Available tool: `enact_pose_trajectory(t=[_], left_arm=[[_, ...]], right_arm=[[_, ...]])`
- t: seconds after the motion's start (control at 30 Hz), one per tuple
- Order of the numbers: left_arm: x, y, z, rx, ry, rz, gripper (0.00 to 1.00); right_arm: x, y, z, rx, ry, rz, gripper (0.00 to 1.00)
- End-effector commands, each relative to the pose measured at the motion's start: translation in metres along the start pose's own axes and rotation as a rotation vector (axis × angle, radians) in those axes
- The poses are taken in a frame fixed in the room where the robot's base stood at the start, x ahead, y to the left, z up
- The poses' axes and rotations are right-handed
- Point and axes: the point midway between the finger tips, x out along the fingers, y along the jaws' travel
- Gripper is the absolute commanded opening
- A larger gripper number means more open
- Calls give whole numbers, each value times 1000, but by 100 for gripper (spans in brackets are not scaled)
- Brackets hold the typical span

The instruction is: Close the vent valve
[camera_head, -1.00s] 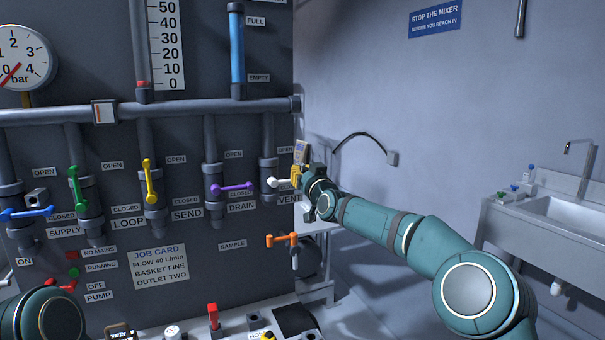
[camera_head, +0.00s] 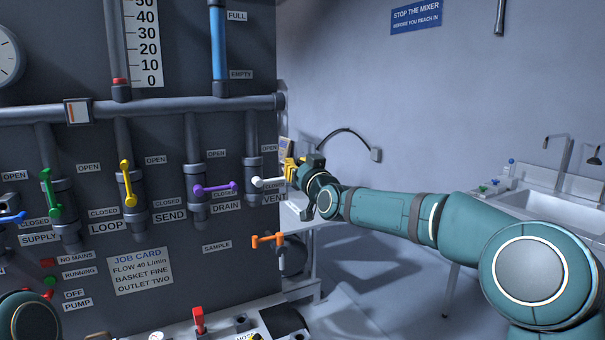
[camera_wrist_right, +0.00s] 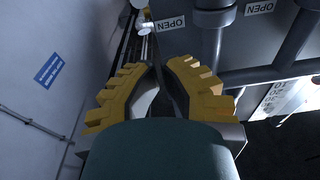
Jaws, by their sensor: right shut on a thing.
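The vent valve's white handle (camera_head: 268,182) lies about level, pointing right from its pipe on the grey panel, beside the partly covered CLOSED label and below OPEN. My right gripper (camera_head: 288,171) is at the handle's right end, its yellow fingers shut on it. In the right wrist view the two yellow ribbed fingers (camera_wrist_right: 160,76) curve toward each other; a pale surface shows between them, and the grip on the handle is hard to make out. My left gripper is out of view.
The purple drain handle (camera_head: 215,188) is level, just left of the vent handle. The yellow send handle (camera_head: 128,184) and green loop handle (camera_head: 50,192) stand upright. An orange sample handle (camera_head: 267,240) sits below. A sink (camera_head: 560,211) stands at the right.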

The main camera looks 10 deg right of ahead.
Motion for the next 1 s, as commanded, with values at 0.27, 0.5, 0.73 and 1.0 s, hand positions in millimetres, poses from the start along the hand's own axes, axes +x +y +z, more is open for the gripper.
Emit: enact_pose_trajectory(t=[0.27,0.5,0.73,1.0], left_arm=[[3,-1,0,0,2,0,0],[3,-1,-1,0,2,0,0],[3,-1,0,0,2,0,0],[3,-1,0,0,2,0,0]], right_arm=[[-29,0,0,0,1,0,0],[-33,0,-1,0,1,0,0],[-33,0,2,2,-4,0,0],[-48,-7,113,75,-206,-10,0]])
